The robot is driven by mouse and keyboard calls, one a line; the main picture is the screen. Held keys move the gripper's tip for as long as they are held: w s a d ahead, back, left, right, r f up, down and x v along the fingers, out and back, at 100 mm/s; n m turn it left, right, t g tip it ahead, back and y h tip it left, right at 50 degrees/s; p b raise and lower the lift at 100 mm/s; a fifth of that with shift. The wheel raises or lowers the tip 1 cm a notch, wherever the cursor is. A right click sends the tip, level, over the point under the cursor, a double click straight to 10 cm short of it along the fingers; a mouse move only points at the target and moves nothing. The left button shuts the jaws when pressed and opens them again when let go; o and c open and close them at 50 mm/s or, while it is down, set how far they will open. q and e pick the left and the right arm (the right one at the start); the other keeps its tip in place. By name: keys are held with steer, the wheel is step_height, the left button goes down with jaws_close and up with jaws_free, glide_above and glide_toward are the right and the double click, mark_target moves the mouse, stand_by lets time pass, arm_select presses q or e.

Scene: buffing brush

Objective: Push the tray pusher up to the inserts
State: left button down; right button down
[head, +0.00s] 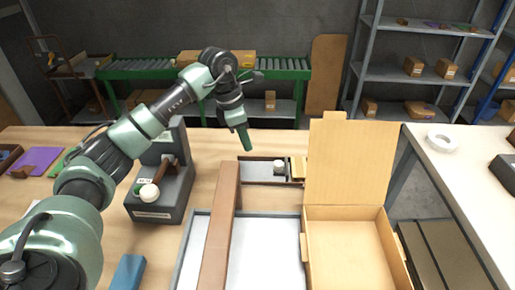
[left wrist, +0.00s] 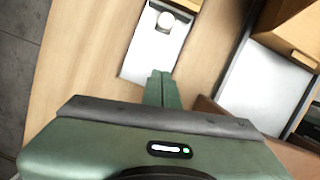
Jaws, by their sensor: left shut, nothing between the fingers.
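A small shallow tray (head: 256,172) lies on the wooden table beyond the brown bar. The tray pusher, with a round white knob (head: 279,167), sits at its right part, close beside the tan inserts (head: 297,168). I cannot tell whether they touch. My left gripper (head: 246,148) is shut and empty, pointing down above the tray's left end, apart from the knob. In the left wrist view the shut fingers (left wrist: 159,76) overlap the near end of the pale tray floor (left wrist: 148,50), with the white knob (left wrist: 166,19) farther off. My right gripper is not in view.
A long brown bar (head: 221,225) rests over a larger grey-rimmed tray (head: 265,250). An open cardboard box (head: 345,250) with raised lid stands to the right. A dark machine with a white ball knob (head: 149,193) stands left. A blue block (head: 128,272) lies near the front.

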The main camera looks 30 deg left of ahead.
mark_target(282, 164)
arm_select(q)
steer(key=p+x, duration=0.1)
steer(key=x, duration=0.8)
steer(key=w+d+p, duration=0.1)
steer(key=w+d, duration=0.1)
steer(key=shift+d, duration=0.3)
steer(key=shift+w+d, duration=0.25)
steer(key=shift+w, duration=0.05)
steer(key=d, duration=0.1)
steer(key=w+d, duration=0.1)
steer(key=w+d+b, duration=0.1)
steer(key=d, duration=0.1)
steer(key=shift+d, duration=0.1)
steer(key=shift+s+a, duration=0.1)
steer(key=shift+a, duration=0.1)
